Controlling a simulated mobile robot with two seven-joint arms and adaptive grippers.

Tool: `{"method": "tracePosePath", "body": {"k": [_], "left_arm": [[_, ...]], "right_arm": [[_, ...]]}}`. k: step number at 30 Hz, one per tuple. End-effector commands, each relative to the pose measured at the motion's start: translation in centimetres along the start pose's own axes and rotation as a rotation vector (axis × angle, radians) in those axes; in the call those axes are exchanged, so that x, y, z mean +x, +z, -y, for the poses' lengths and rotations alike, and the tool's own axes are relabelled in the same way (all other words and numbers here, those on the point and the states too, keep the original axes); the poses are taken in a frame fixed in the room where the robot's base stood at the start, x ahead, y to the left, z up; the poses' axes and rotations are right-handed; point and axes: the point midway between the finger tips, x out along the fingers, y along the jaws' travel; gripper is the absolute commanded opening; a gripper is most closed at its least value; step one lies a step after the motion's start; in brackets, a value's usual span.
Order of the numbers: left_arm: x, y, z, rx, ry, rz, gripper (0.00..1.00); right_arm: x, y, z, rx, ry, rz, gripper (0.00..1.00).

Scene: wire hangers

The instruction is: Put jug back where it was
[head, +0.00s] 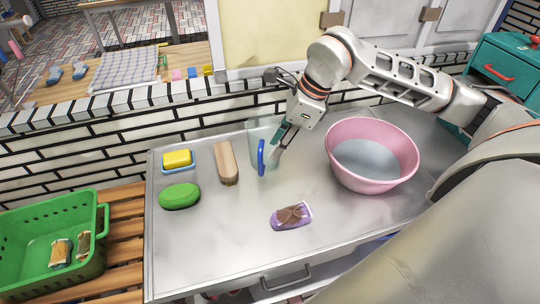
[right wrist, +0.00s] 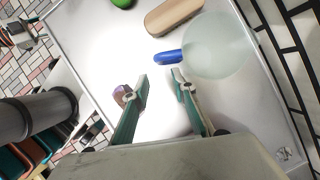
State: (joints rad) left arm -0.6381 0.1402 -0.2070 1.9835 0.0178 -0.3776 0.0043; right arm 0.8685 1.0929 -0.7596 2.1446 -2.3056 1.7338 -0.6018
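The jug (head: 258,131) is clear and pale with a blue handle (head: 261,157). It stands upright on the metal table, and it also shows from above as a pale round shape in the right wrist view (right wrist: 218,45). My right gripper (head: 279,145) is beside the jug on its right. In the right wrist view its two green fingers (right wrist: 160,82) are apart with nothing between them. The blue handle there (right wrist: 168,57) lies just beyond the fingertips; whether a finger touches the jug I cannot tell. My left gripper is in neither view.
A pink basin (head: 345,183) with water is right of the jug. A wooden brush (head: 226,163), a yellow sponge (head: 177,158) and green soap (head: 180,196) lie left. A purple packet (head: 291,216) lies in front. A green crate (head: 98,232) sits left of the table (head: 230,246).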

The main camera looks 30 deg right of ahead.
Motion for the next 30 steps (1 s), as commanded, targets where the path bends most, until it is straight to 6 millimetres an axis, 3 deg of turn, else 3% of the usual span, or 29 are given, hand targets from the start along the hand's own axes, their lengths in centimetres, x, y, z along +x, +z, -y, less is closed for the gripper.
{"method": "tracePosePath", "body": {"k": [3, 9, 30], "left_arm": [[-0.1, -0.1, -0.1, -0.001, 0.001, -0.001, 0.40], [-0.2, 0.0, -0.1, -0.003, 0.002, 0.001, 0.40], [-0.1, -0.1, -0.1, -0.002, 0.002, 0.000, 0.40]], "right_arm": [[-1.8, 0.0, 0.0, -0.001, -0.002, 0.000, 0.26], [-3.0, 0.0, 0.0, 0.000, 0.000, -0.001, 0.26], [-3.1, 0.0, -0.1, 0.000, 0.001, -0.001, 0.26]]}}
